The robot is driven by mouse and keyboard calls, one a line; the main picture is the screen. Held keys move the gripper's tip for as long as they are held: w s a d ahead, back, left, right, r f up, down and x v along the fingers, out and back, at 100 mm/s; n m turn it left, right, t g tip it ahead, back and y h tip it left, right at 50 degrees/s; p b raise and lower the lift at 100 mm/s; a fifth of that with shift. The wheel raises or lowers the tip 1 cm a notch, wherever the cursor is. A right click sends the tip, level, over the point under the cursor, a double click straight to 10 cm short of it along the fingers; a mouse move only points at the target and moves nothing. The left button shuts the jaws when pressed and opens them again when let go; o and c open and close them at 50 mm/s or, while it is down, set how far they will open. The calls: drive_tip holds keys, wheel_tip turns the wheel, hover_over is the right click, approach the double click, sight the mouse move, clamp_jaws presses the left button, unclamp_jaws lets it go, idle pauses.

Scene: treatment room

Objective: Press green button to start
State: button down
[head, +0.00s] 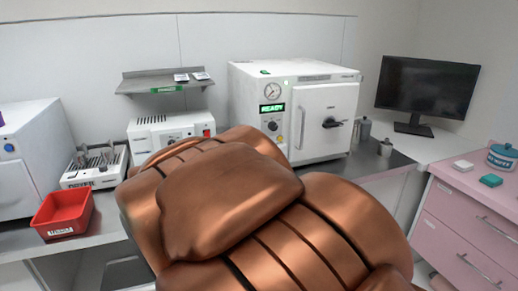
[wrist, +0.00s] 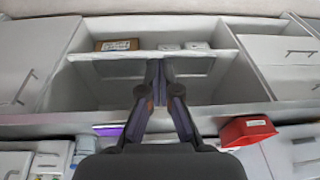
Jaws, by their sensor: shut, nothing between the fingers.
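The white autoclave (head: 292,105) stands on the counter in the head view. Its front has a lit green READY display (head: 272,108), a round gauge (head: 272,91) and small controls, one of them yellow (head: 272,126).
A red tray (head: 62,214) sits at the counter's left front and also shows in the wrist view (wrist: 248,130). A white device with a red switch (head: 206,132) stands left of the autoclave under a wall shelf (head: 165,81). A monitor (head: 425,88) stands right.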

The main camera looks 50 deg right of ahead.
drive_tip(key=w+d+m+t+h+b, duration=0.2)
drive_tip(key=w+d+m+h+b, duration=0.25)
drive_tip(key=d, duration=0.85)
drive_tip(key=w+d+m+t+h+b, duration=0.15)
drive_tip(key=w+d+m+h, duration=0.3)
drive_tip(key=w+d, duration=0.6)
drive_tip(key=s+d+r+m+h+b, duration=0.1)
drive_tip(key=s+d+r+m+h, duration=0.1)
drive_tip(key=d, duration=0.6)
drive_tip(key=s+d+r+m+g+h+b, duration=0.1)
drive_tip(key=s+d+r+m+h+b, duration=0.1)
drive_tip(key=d, duration=0.5)
drive_tip(key=s+d+r+m+g+h+b, duration=0.1)
drive_tip(key=s+d+r+m+h+b, duration=0.1)
drive_tip(key=d, duration=0.6)
drive_tip(key=s+r+m+h, duration=0.1)
drive_tip(key=s+m+h, duration=0.1)
drive_tip(key=h, duration=0.1)
drive_tip(key=shift+s+d+r+h, duration=0.2)
drive_tip(key=shift+s+d+h, duration=0.1)
drive_tip(key=shift+h, duration=0.1)
drive_tip(key=w+d+p, duration=0.5)
drive_tip(key=w+p, duration=0.2)
drive_tip(key=p, duration=0.2)
drive_tip(key=shift+w, duration=0.2)
